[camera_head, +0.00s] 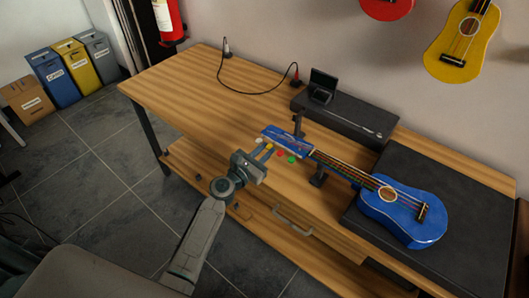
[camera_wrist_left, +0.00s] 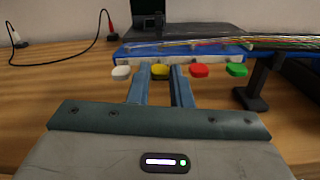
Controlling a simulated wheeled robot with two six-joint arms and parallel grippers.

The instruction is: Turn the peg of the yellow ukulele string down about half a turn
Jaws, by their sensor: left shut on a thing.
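The blue ukulele (camera_head: 402,212) lies on the bench, its neck pointing left to the blue headstock (camera_head: 287,138). Along the headstock's near edge are a white peg (camera_wrist_left: 121,72), a yellow peg (camera_wrist_left: 160,71), a red peg (camera_wrist_left: 200,71) and a green peg (camera_wrist_left: 236,69). My left gripper (camera_head: 262,154) reaches in from the front. In the left wrist view its two fingers (camera_wrist_left: 160,84) stand either side of the yellow peg, shut on it. The colored strings (camera_wrist_left: 190,43) run over the headstock. My right gripper is not in view.
A black neck stand (camera_head: 318,177) props the neck. A dark mat (camera_head: 470,240) lies under the ukulele body. Behind is a dark case (camera_head: 345,120) with a small black box (camera_head: 322,86). A cable (camera_head: 250,92) lies at the back. The left bench top is clear.

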